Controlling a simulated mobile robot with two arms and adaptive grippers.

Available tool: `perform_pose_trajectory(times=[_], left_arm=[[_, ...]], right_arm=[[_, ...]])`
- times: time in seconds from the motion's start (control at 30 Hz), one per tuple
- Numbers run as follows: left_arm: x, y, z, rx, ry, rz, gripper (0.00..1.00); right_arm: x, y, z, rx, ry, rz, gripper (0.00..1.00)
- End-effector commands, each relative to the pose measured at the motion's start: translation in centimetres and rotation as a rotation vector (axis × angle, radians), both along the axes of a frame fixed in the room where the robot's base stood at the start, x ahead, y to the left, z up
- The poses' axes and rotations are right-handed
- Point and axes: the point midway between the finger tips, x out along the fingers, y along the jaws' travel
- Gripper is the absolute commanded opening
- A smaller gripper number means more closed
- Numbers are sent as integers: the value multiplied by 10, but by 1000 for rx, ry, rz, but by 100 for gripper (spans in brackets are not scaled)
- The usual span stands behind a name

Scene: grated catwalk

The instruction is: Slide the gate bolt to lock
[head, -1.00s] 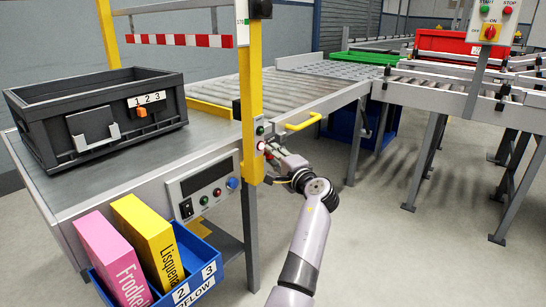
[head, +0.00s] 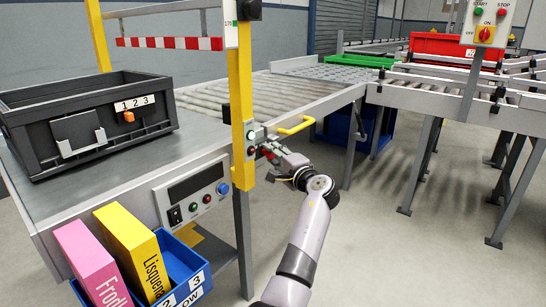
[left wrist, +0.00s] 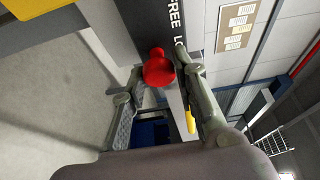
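The gate bolt's round red knob (left wrist: 158,70) sits at a dark plate with white lettering, where "FREE" can be read in the left wrist view. My left gripper (left wrist: 159,65) has one finger on each side of the knob, both tips close against it, and looks shut on it. In the head view the left gripper (head: 268,153) is at the right side of the yellow gate post (head: 241,110). The fingers cover most of the bolt there, so its exact position is hard to tell. My right gripper is not in view.
A yellow handle (head: 297,126) sticks out just right of the post. A black crate (head: 55,145) stands on the grey table at left. A control panel (head: 192,192) and a blue bin (head: 197,272) with boxes are below.

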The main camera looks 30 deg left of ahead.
Motion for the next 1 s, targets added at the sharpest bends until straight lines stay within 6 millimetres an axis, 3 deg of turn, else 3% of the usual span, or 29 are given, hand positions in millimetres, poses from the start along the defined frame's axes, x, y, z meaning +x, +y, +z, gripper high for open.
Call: perform_pose_trajectory(times=[0.23,0.57,1.0], left_arm=[[0,0,0,0,0,1,45],[-2,-2,-1,-1,0,2,46],[-29,-59,-1,-1,0,0,46]], right_arm=[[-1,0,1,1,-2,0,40],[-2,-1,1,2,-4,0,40],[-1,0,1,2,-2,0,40]])
